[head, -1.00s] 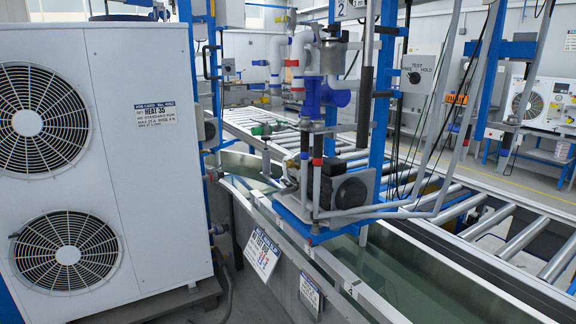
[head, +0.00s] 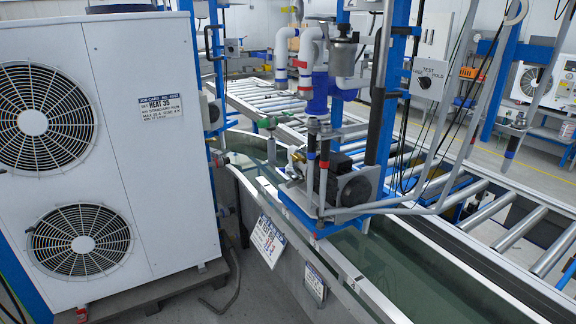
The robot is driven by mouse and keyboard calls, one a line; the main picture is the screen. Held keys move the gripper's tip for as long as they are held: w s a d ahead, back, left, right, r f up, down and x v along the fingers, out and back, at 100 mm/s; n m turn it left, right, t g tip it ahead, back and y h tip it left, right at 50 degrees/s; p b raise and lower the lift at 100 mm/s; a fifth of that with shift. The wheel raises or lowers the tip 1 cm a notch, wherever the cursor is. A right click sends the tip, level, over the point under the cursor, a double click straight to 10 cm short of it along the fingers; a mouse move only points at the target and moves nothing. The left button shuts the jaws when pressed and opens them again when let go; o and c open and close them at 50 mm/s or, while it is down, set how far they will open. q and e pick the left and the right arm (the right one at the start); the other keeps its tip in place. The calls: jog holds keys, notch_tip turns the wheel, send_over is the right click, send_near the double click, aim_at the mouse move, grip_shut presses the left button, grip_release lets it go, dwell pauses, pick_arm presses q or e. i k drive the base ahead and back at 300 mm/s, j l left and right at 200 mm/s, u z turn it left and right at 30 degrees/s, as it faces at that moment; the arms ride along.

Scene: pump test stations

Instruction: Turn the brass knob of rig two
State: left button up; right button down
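The rig (head: 384,110) is a blue post frame with grey and blue pipes, standing in the middle over a water channel. Its number plate is cut off at the top edge now; it read 2 earlier. A dark pump motor (head: 350,187) sits on its blue base plate. A small brass-coloured part (head: 298,156) shows at the left of the pump; it is too small to tell whether it is the knob. Neither of my grippers is in view.
A large white fan cabinet (head: 150,130) stands close on the left, on a dark pallet. The water channel (head: 400,270) runs to the lower right, with label plates (head: 267,240) on its near wall. A roller conveyor (head: 480,230) lies behind. A grey switch box (head: 428,78) hangs at the right.

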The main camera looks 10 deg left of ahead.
aim_at(296, 157)
jog(key=i+j+u, duration=0.3)
jog(key=i+j, duration=0.35)
jog(key=i, duration=0.15)
